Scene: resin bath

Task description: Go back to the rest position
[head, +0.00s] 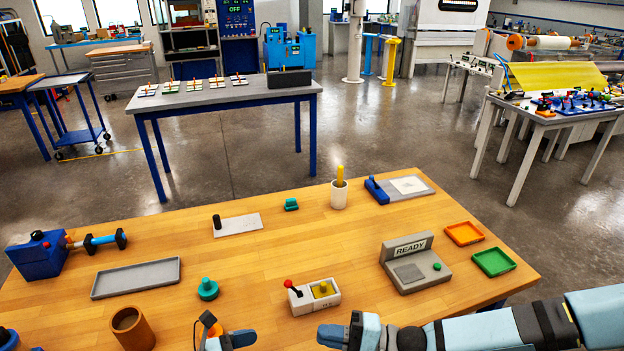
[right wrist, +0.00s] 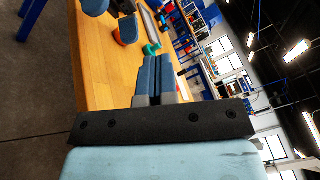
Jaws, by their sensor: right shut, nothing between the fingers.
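My right gripper (head: 345,335) reaches in from the right at the bottom of the head view, near the front edge of the wooden table (head: 300,240). Its two blue fingers lie together with nothing between them, as the right wrist view (right wrist: 155,78) shows. It is apart from the white box with a red lever and yellow top (head: 315,297), which stands just beyond it. My left gripper (head: 225,340) shows only in part at the bottom edge.
A grey READY device (head: 415,265) stands beyond my right arm, with orange (head: 464,233) and green (head: 494,262) trays beside it. A brown cup (head: 132,328), teal knob (head: 207,289) and grey tray (head: 136,278) stand to the left. The table's middle has bare room.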

